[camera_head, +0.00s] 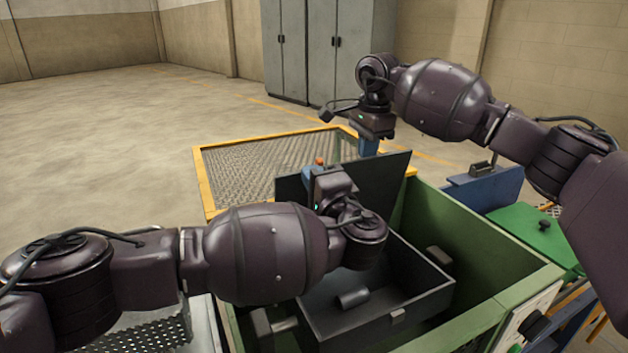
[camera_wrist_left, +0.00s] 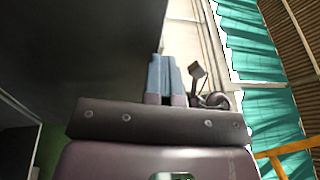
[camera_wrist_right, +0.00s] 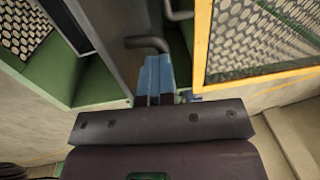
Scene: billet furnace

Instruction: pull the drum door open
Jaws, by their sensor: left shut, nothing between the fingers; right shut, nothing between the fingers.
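A dark open drum (camera_head: 425,270) sits in the green housing, with small grey blocks inside it. A dark flat panel, which looks like the drum door (camera_head: 390,178), stands upright at its far side. My left gripper (camera_head: 309,174) is shut and empty beside this panel; its blue fingers (camera_wrist_left: 165,78) lie close to a dark flat surface in the left wrist view. My right gripper (camera_head: 368,148) is shut with its fingers pointing down at the panel's far top edge. In the right wrist view, its fingers (camera_wrist_right: 153,78) are beside a bent grey handle (camera_wrist_right: 147,43); I cannot tell whether they touch.
The green housing (camera_head: 475,240) surrounds the drum. A yellow-framed mesh guard (camera_head: 265,172) stands behind it. A green lid (camera_head: 535,230) is at the right, and a perforated metal tray (camera_head: 140,333) at lower left. Grey cabinets (camera_head: 315,50) stand at the back; the floor at left is clear.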

